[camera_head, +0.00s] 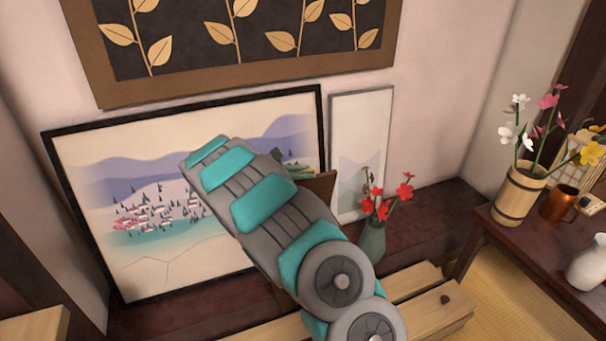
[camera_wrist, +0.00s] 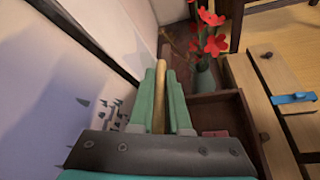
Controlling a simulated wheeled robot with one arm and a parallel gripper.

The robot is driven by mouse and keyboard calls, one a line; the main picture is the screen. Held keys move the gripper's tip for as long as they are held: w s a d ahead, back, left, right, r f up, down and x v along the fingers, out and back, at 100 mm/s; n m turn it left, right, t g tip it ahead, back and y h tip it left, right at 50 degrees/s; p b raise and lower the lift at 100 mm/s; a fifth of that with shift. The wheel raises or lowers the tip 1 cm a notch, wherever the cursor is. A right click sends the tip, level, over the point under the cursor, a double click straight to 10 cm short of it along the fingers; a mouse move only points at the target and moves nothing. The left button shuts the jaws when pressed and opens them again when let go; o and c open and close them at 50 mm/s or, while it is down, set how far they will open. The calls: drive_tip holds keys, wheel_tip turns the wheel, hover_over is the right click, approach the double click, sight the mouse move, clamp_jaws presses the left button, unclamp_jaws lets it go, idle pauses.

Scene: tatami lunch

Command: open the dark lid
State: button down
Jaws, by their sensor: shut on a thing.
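The dark lid (camera_head: 320,190) shows in the head view as a brown panel standing up at the end of my arm, partly hidden by it. My arm hides most of the box in the head view.
A framed landscape picture (camera_head: 140,230) leans on the wall close to my arm. A green vase (camera_head: 372,243) with red flowers stands just right of the lid. Light wooden boxes (camera_head: 430,308) lie in front. A dark table (camera_head: 510,225) with vases is at the right.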

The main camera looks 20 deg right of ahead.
drive_tip(key=c, duration=0.9)
unclamp_jaws()
drive_tip(key=shift+b+v, duration=0.4)
drive_tip(key=shift+v, duration=3.55)
